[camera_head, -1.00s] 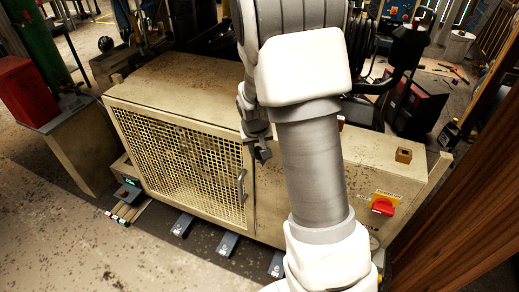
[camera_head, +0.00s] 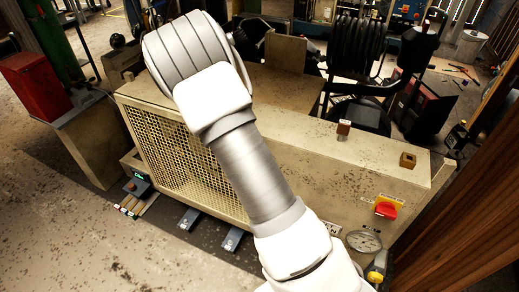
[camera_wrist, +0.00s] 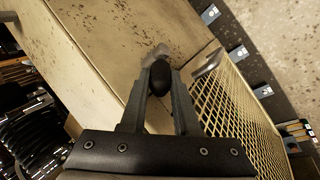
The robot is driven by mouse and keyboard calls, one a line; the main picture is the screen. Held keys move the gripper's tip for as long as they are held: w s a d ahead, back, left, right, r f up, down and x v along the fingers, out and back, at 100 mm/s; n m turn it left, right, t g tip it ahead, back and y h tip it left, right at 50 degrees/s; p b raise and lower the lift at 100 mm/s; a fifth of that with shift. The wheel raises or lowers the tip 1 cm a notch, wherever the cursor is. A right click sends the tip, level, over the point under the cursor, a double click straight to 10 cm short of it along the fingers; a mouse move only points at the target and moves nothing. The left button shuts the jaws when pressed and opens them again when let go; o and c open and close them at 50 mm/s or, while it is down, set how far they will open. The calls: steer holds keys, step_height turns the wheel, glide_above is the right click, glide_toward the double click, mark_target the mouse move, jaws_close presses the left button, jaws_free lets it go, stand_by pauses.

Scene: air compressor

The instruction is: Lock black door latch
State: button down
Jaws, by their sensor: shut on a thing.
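The black door latch (camera_wrist: 160,78) shows in the wrist view as a dark oval knob, with a pale metal part just beyond it on the beige cabinet (camera_wrist: 120,35). My gripper (camera_wrist: 161,72) is shut on the latch, one finger on each side of the knob. The mesh door (camera_wrist: 238,105) lies to the right of the fingers, with its grey handle (camera_wrist: 208,62) near its upper end. In the head view the mesh door (camera_head: 170,145) is partly covered by my arm; my gripper, the latch and the handle are hidden there.
A red knob (camera_head: 385,210) and a pressure gauge (camera_head: 363,241) sit on the cabinet front at the right. Wooden boards (camera_head: 470,215) stand at the far right. A red box (camera_head: 38,85) stands at the left. The floor at the front left is clear.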

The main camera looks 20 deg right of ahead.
stand_by(0.3)
steer(key=c, duration=0.9)
jaws_free()
steer(key=shift+a, duration=0.1)
steer(key=v, duration=0.5)
steer(key=p+v, duration=0.1)
steer(key=v, duration=1.1)
steer(key=shift+w+a+p, duration=0.25)
steer(key=shift+a+p, duration=0.05)
